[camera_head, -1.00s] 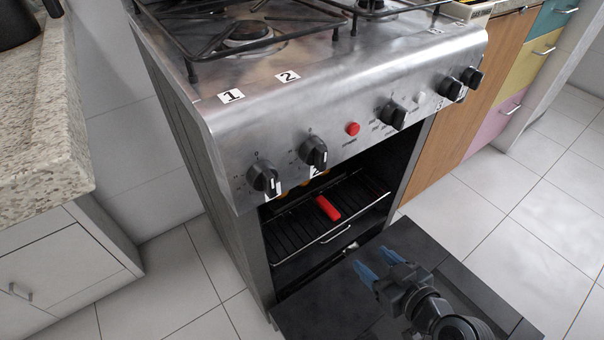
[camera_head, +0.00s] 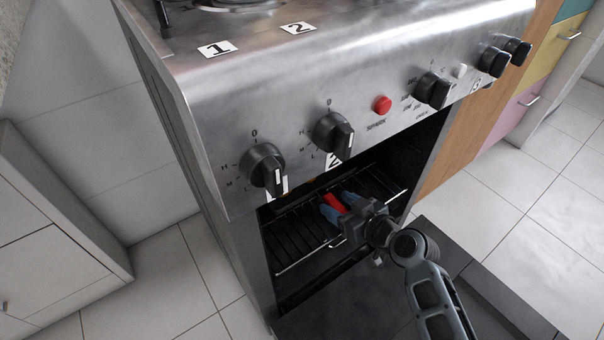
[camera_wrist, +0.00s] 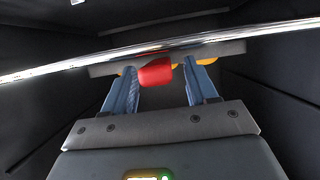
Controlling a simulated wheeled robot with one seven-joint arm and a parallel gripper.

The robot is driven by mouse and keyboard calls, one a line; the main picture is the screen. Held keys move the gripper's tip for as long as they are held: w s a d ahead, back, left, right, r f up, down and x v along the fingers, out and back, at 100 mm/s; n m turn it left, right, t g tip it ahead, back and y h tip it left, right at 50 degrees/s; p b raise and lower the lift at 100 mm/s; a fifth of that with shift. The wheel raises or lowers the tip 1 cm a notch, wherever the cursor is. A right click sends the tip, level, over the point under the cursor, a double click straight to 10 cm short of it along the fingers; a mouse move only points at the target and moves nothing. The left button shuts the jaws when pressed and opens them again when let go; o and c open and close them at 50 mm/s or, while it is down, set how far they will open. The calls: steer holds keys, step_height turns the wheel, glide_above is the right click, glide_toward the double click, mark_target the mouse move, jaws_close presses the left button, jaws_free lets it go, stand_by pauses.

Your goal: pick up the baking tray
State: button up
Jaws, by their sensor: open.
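The baking tray shows in the wrist view as a grey edge (camera_wrist: 228,48) with a stubby red handle (camera_wrist: 155,72) at its front. In the head view the red handle (camera_head: 332,203) is inside the oven, and the tray body is mostly hidden under the control panel. My gripper (camera_head: 336,204) reaches into the oven opening with its blue fingers apart. In the wrist view the fingers (camera_wrist: 158,70) lie to either side of the red handle, with gaps visible. Whether the handle is fully between the fingertips is hard to tell.
A wire rack (camera_head: 290,238) with a bright front bar lies in the oven. The steel control panel (camera_head: 300,105) with several knobs overhangs the opening. The dark oven door (camera_head: 470,290) hangs open below my arm. Orange things (camera_wrist: 207,61) show near the tray edge.

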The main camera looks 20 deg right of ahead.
steer(key=shift+w+a+f, duration=0.15)
steer(key=shift+w+f, duration=0.05)
steer(key=shift+w, duration=0.2)
jaws_close()
steer(key=shift+r, duration=0.1)
stand_by(0.3)
